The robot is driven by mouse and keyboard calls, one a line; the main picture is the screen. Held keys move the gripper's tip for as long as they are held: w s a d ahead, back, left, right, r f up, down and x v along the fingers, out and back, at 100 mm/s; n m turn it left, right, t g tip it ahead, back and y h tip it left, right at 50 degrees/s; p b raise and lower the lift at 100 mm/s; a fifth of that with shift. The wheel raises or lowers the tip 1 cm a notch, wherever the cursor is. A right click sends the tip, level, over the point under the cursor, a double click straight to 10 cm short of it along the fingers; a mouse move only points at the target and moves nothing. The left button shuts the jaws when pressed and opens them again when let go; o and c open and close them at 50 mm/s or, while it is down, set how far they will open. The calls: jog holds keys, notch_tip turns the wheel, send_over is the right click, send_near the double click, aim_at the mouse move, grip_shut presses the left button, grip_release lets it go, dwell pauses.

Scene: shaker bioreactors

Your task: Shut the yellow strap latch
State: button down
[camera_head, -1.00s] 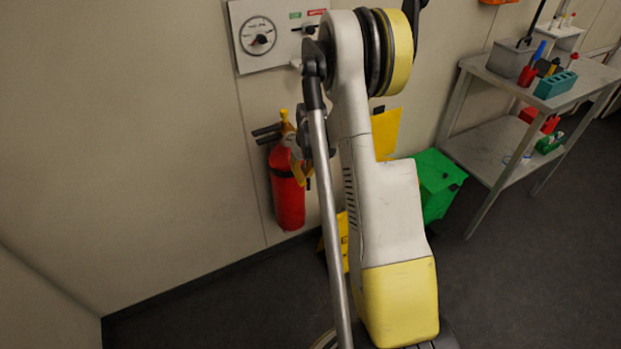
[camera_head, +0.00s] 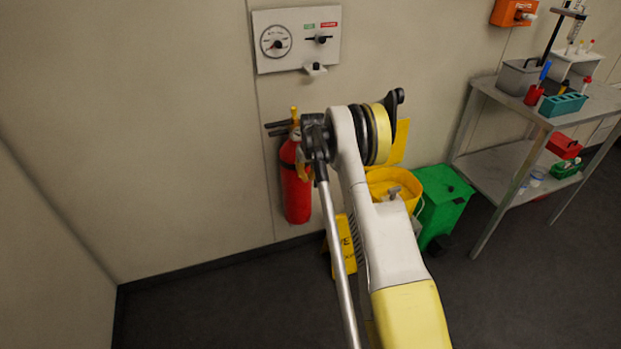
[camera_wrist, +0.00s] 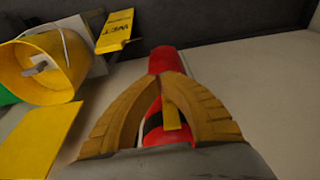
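A red fire extinguisher (camera_head: 295,188) hangs upright on the wall in the head view, left of my arm. In the wrist view the extinguisher (camera_wrist: 162,62) runs behind my fingers, with a dark strap band (camera_wrist: 153,122) around it. A yellow strap latch (camera_wrist: 171,112) shows in the gap between my fingers; I cannot tell whether it is fastened or whether I touch it. My gripper (camera_wrist: 161,78) has tan ribbed fingers that arch together, tips apparently meeting, with nothing visibly held. In the head view it is small and partly hidden beside the extinguisher's upper part.
A gauge panel (camera_head: 298,40) is on the wall above. A yellow bucket (camera_head: 400,184), a green bin (camera_head: 441,203) and a yellow wet-floor sign (camera_head: 345,250) stand to the right. A metal shelf table (camera_head: 477,166) stands farther right. Floor at the left is clear.

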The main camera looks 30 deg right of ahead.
jog(key=shift+r, duration=0.1)
jog(key=shift+r+p, duration=0.35)
jog(key=shift+r, duration=0.4)
jog(key=shift+s, duration=0.1)
